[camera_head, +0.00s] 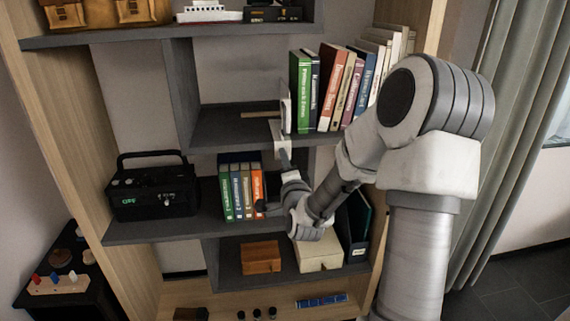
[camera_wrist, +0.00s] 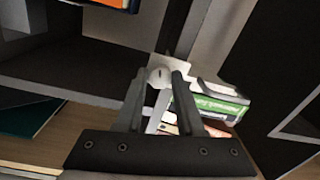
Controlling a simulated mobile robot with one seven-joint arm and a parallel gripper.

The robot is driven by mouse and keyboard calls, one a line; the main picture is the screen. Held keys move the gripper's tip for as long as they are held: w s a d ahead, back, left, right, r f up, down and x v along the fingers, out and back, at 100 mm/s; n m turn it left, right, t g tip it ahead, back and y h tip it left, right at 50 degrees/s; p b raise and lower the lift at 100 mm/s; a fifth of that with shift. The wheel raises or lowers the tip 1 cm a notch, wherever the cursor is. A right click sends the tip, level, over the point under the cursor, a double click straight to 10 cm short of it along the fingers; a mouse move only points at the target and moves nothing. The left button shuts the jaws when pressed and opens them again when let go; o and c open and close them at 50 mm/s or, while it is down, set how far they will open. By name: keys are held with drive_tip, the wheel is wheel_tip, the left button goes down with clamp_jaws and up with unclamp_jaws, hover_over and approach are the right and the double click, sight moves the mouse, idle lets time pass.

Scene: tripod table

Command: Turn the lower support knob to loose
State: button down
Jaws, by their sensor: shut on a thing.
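A small round white knob (camera_wrist: 158,76) with a dark slot mark sits between my fingertips in the wrist view. My gripper (camera_wrist: 160,88) is shut on it, one dark finger on each side. A white stem shows between the fingers below the knob. In the head view my gripper (camera_head: 284,160) reaches in front of the middle of the shelf unit. A pale, plate-like support piece (camera_head: 280,133) shows just above it, at the edge of the upper shelf. The knob itself cannot be made out in the head view.
Upright books (camera_head: 335,90) stand on the shelf right of and above my gripper. Shorter books (camera_head: 240,190) and a black radio (camera_head: 152,190) are on the lower shelf to the left. The shelf boards (camera_head: 150,228) surround the reach.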

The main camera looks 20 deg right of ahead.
drive_tip(key=c, duration=0.5)
unclamp_jaws()
drive_tip(key=shift+s+a, duration=0.1)
drive_tip(key=shift+s, duration=0.05)
